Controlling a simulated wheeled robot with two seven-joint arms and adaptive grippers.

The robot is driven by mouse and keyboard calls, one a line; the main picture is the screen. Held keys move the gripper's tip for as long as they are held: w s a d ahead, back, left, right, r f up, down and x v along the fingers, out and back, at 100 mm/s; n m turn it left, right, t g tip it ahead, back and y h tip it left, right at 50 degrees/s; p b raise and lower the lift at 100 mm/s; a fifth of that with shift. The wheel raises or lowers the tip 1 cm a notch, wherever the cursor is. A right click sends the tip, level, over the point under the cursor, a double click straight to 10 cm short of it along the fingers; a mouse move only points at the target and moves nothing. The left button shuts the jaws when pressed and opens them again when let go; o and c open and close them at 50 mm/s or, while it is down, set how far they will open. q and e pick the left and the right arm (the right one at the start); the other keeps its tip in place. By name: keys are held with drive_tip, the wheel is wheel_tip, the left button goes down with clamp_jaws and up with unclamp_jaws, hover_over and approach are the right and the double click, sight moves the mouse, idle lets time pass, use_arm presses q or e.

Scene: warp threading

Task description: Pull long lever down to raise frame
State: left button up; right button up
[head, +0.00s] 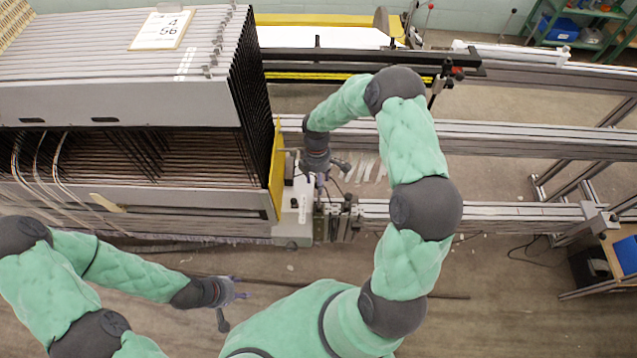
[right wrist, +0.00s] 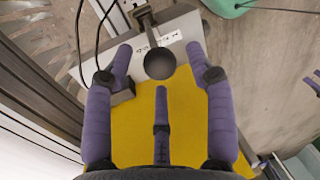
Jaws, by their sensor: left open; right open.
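A lever with a dark round knob (right wrist: 160,64) shows in the right wrist view, its stem running up from a grey box (right wrist: 178,32) with a white label. My right gripper (right wrist: 160,80) is open, its purple fingers spread on both sides of the knob; whether any finger touches it I cannot tell. In the head view my right gripper (head: 328,178) is at the right end of the loom frame, beside a yellow panel (head: 277,172), and its arm partly hides that area. My left gripper (head: 234,304) is open and empty over the floor in front of the loom.
The loom's stacked frames (head: 130,85) fill the upper left, with a paper card (head: 162,30) on top. Metal rails (head: 530,135) extend right. A dark cable (right wrist: 78,45) runs beside the box in the wrist view. The floor (head: 500,275) at lower right is mostly clear.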

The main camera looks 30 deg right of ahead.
drive_tip(key=shift+s+f, duration=0.1)
drive_tip(key=shift+f, duration=0.4)
clamp_jaws()
drive_tip(key=shift+a, duration=0.1)
